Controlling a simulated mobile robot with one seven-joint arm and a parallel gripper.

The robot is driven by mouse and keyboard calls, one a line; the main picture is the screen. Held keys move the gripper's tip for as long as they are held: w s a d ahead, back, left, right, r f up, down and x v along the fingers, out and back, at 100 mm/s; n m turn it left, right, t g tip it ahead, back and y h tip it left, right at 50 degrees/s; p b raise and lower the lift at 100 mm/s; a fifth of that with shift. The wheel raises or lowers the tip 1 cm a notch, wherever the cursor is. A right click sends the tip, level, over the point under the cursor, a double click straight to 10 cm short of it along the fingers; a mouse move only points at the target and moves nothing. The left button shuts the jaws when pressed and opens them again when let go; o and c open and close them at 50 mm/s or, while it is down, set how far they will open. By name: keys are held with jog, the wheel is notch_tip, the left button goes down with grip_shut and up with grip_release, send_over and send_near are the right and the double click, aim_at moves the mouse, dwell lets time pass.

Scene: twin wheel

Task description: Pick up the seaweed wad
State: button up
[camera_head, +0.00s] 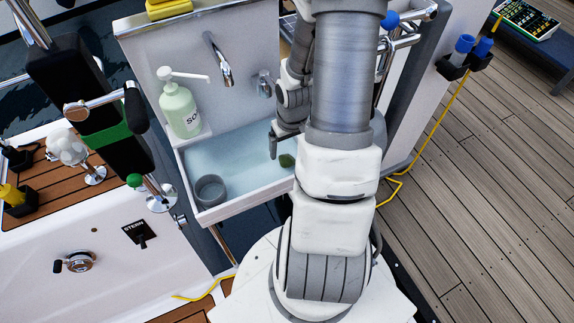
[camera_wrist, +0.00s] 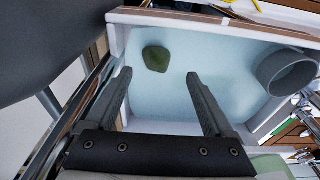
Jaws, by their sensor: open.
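The seaweed wad is a small dark green lump (camera_head: 286,160) on the floor of the pale blue sink basin, near its right end in the head view. In the wrist view the seaweed wad (camera_wrist: 156,58) lies beyond my fingertips, between their lines and a little left of centre. My gripper (camera_wrist: 158,74) is open and empty, its two dark fingers spread apart over the basin. In the head view my gripper (camera_head: 273,142) is partly hidden by my own arm, and one finger shows just left of and above the wad. The wad is apart from the fingers in the wrist view.
The white basin rim (camera_head: 240,207) surrounds the wad. A grey round cup (camera_head: 210,191) stands in the basin's left front corner, also seen in the wrist view (camera_wrist: 287,72). A soap bottle (camera_head: 180,108) and a tap (camera_head: 217,60) stand behind. The basin middle is clear.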

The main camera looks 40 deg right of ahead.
aim_at(287, 157)
jog(key=f+b, duration=0.1)
jog(key=f, duration=0.1)
jog(key=w+f+b, duration=0.1)
jog(key=f, duration=0.1)
jog(key=d+f+b, duration=0.1)
jog(key=f, duration=0.2)
jog(key=shift+w, duration=0.2)
jog(key=shift+c, duration=0.2)
grip_shut()
jog(key=shift+r, duration=0.2)
